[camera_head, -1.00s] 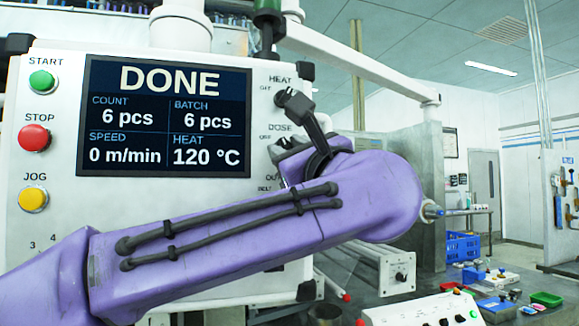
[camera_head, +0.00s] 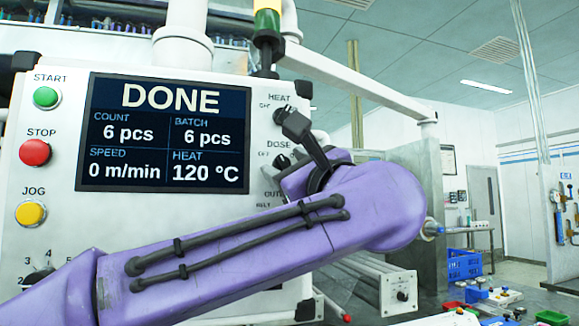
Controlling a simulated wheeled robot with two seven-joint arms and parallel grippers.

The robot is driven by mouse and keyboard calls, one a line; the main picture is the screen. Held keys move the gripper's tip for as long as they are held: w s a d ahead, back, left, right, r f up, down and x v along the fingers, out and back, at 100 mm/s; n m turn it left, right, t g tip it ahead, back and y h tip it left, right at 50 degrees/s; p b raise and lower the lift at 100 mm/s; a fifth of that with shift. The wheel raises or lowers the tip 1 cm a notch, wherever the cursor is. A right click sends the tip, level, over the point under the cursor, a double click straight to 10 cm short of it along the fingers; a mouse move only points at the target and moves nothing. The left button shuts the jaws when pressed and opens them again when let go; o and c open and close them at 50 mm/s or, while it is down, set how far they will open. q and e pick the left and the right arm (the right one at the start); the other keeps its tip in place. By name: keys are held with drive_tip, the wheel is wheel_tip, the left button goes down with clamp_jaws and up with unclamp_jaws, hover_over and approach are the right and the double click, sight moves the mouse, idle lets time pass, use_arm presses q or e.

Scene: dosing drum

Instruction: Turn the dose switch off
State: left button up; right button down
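The control panel (camera_head: 225,215) fills the left of the view, with the label DOSE at its right side. My purple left arm crosses the panel from the lower left. My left gripper (camera_head: 297,126) shows as dark parts between the HEAT and DOSE labels, close to the dose switch. Its fingertips are not clear, so I cannot tell touch or opening. The screen (camera_head: 163,133) reads DONE, 6 pcs, 0 m/min, 120 °C. My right gripper is not in view.
The heat switch (camera_head: 281,114) sits just above my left gripper. Green start (camera_head: 46,97), red stop (camera_head: 35,152) and yellow jog (camera_head: 30,213) buttons line the panel's left edge. A blue crate (camera_head: 464,265) stands at the right. Open room lies beyond it.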

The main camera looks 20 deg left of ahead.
use_arm(q)
drive_tip(key=b+v, duration=0.4)
drive_tip(key=v, duration=0.6)
drive_tip(key=shift+d, duration=0.2)
drive_tip(key=shift+s+f, duration=0.15)
